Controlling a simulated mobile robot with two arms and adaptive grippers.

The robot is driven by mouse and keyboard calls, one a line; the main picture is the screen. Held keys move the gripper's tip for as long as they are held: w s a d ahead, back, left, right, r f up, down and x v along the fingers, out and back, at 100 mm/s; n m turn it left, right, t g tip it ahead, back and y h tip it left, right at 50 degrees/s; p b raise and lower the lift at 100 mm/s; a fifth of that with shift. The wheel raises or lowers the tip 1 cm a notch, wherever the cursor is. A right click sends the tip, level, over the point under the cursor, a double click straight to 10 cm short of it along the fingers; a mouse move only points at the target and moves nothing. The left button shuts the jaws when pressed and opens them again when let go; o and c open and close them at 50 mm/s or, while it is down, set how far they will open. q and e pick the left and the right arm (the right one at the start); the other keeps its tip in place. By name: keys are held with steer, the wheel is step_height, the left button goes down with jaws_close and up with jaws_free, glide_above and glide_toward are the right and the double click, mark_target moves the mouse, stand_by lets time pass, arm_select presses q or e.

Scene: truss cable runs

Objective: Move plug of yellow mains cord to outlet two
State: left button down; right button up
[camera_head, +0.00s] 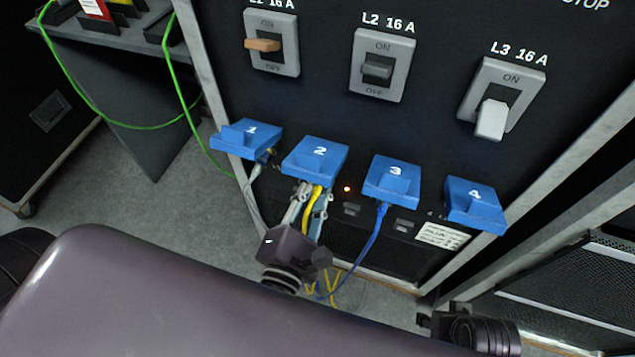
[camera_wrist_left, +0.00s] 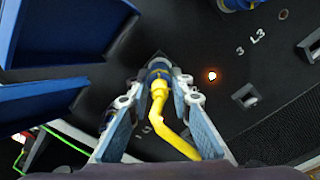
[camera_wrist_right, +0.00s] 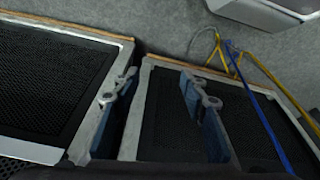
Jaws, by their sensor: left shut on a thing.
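The yellow mains cord (camera_head: 311,212) rises to the blue lid of outlet two (camera_head: 316,156). In the left wrist view its blue plug (camera_wrist_left: 159,67) with a yellow boot and yellow cord (camera_wrist_left: 172,135) sits between my left fingers. My left gripper (camera_head: 312,196) is shut on that plug, just below lid 2; it also shows in the left wrist view (camera_wrist_left: 156,88). The plug's front is against or close to the panel; I cannot tell whether it is seated. My right gripper (camera_wrist_right: 158,80) is open and empty, its fingers well apart.
Lid 1 (camera_head: 246,138) has a grey cord below it. Lid 3 (camera_head: 392,180) has a blue cord (camera_head: 373,246) hanging from it. Lid 4 (camera_head: 474,204) shows no cord. An orange lamp (camera_head: 347,189) glows between lids 2 and 3. Breaker switches (camera_head: 378,70) line the panel above.

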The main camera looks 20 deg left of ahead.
arm_select(q)
steer(key=shift+w, duration=0.15)
arm_select(e)
steer(key=shift+w+a+f, duration=0.1)
steer(key=shift+w+f, duration=0.1)
steer(key=shift+w, duration=0.1)
arm_select(q)
steer(key=shift+w, duration=0.1)
arm_select(e)
steer(key=shift+s+f, duration=0.2)
steer(key=shift+f, duration=0.25)
arm_select(q)
steer(key=shift+p, duration=0.3)
steer(key=shift+w, duration=0.1)
arm_select(e)
steer(key=shift+s+f, duration=0.1)
steer(key=shift+f, duration=0.25)
steer(key=shift+f, duration=0.1)
steer(key=shift+f, duration=0.2)
steer(key=shift+r, duration=0.1)
